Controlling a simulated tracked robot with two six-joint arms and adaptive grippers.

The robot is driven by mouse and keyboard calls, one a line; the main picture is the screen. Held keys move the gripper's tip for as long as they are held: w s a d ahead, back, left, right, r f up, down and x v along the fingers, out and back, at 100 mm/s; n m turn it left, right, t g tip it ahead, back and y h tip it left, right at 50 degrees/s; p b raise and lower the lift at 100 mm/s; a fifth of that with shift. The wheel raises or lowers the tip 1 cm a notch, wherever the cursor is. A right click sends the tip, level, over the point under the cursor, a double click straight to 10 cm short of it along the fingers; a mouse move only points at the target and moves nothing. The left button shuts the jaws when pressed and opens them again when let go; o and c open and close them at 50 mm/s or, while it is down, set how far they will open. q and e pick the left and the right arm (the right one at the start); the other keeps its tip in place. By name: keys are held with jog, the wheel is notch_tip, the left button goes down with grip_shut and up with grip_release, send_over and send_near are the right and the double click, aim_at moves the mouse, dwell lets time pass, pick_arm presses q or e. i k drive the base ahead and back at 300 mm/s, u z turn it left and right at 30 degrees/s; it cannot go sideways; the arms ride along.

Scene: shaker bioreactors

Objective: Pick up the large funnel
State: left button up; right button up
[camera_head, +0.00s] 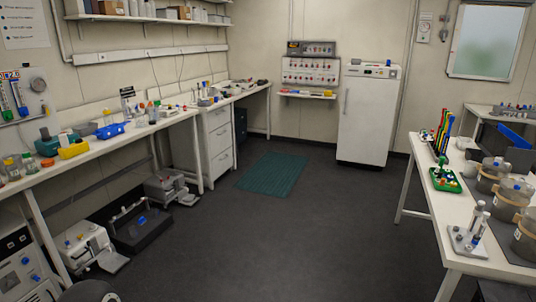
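I cannot make out a large funnel anywhere in the head view; many items on the benches are too small to tell. The right bench (421,206) carries a green rack (445,180), a pipette stand (468,238) and several brownish vessels in a row. Neither of my grippers shows in this view.
Open dark floor (290,235) lies between the benches, with a green mat (272,174) farther back. A white fridge-like cabinet (367,115) stands at the back wall. White machines (88,247) and a black tray (140,228) sit on the floor under the left bench.

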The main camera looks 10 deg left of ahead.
aim_at(132, 105)
jog(key=z, duration=0.1)
jog(key=i, duration=4.1)
jog(key=u, duration=0.45)
jog(key=i, duration=1.4)
jog(key=u, duration=1.4)
jog(key=i, duration=1.1)
jog(key=u, duration=1)
jog(key=i, duration=0.6)
jog(key=u, duration=0.15)
jog(key=k, duration=0.9)
